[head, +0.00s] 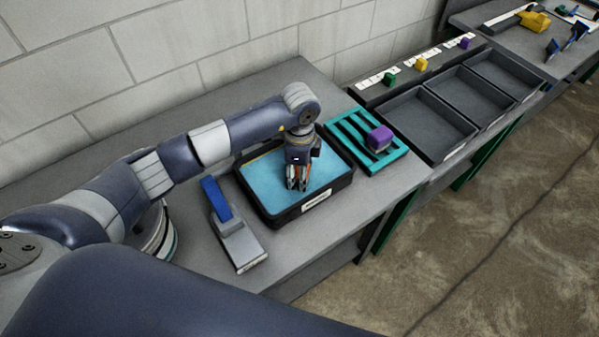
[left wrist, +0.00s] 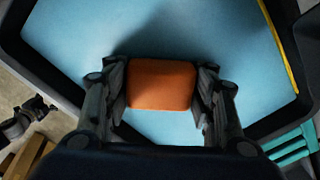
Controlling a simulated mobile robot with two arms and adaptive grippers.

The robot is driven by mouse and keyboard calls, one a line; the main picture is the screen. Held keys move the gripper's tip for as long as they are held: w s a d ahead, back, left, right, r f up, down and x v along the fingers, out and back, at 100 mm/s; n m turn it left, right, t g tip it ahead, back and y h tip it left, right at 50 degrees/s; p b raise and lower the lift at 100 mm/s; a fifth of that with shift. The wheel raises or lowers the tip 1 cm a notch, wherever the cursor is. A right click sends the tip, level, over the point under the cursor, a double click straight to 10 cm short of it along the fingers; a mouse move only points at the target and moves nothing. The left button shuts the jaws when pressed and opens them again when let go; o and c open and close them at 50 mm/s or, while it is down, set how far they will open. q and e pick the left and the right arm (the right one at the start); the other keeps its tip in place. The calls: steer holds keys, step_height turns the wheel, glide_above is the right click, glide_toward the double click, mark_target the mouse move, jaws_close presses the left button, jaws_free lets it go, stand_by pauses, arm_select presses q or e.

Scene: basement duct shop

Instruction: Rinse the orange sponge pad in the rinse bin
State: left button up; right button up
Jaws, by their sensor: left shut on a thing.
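The rinse bin (head: 327,199) is a black tray with light blue contents and a white label on its front wall. It stands on the grey bench, and its dark rim also shows in the left wrist view (left wrist: 35,68). My left gripper (head: 297,186) points down inside the bin's outline. In the left wrist view its fingers (left wrist: 160,90) are shut on the orange sponge pad (left wrist: 160,84). The pad is over or in the blue; I cannot tell how deep. In the head view the pad is mostly hidden by the fingers. My right gripper is not in view.
A teal slatted rack (head: 352,135) with a purple block (head: 380,138) stands right of the bin. A blue-handled scraper-like tool (head: 238,243) lies left of it. Empty grey trays (head: 430,122) and small coloured blocks stand farther right. A block wall closes the back.

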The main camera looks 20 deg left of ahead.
arm_select(q)
steer(key=shift+f, duration=0.15)
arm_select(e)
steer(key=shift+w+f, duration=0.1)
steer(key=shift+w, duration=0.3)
arm_select(q)
steer(key=shift+f+b, duration=0.3)
steer(key=shift+f, duration=0.05)
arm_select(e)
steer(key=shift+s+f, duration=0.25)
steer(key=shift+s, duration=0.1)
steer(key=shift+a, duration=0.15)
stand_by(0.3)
arm_select(q)
steer(key=shift+r+p, duration=2.85)
steer(key=shift+r, duration=0.7)
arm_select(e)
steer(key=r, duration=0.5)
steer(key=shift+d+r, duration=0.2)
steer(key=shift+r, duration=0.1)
arm_select(q)
steer(key=shift+f, duration=0.1)
